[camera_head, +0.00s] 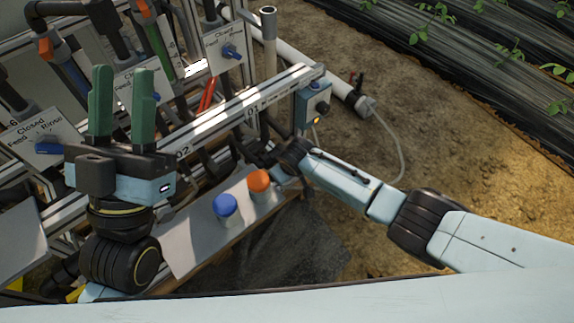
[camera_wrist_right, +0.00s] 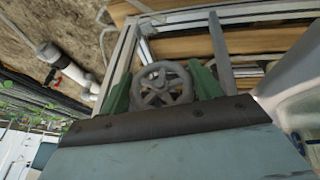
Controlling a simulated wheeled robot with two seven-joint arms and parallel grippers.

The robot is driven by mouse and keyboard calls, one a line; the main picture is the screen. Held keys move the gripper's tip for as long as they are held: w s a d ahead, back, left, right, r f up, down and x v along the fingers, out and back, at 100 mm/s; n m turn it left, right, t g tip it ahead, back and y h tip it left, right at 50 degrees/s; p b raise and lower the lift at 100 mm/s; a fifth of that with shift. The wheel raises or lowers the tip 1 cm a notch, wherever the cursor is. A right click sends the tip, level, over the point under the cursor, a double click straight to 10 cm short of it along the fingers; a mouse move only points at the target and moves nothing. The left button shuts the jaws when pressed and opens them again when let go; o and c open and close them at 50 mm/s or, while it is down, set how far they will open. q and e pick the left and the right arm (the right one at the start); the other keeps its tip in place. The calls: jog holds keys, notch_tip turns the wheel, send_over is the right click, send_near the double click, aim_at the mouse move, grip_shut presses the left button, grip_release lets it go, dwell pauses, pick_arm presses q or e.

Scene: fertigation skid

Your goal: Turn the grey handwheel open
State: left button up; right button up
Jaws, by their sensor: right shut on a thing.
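The grey handwheel (camera_wrist_right: 162,86), a spoked round wheel, shows in the right wrist view between the green fingers of my right gripper (camera_wrist_right: 161,88). The right gripper is shut on the wheel, with one finger at each side of its rim. In the head view my right arm reaches in from the right to the dark pipework below the rail; the wheel cannot be made out there. My left gripper (camera_head: 122,85) stands at the left of the head view, fingers pointing up, apart and empty.
A blue-lidded jar (camera_head: 225,205) and an orange-lidded jar (camera_head: 258,181) stand on a grey shelf (camera_head: 190,243) near my right gripper. Blue-handled valves with label plates (camera_head: 225,45) line the skid. A metal rail (camera_head: 215,120) runs above. Bare soil lies to the right.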

dwell(0.3)
jog(key=o, duration=1)
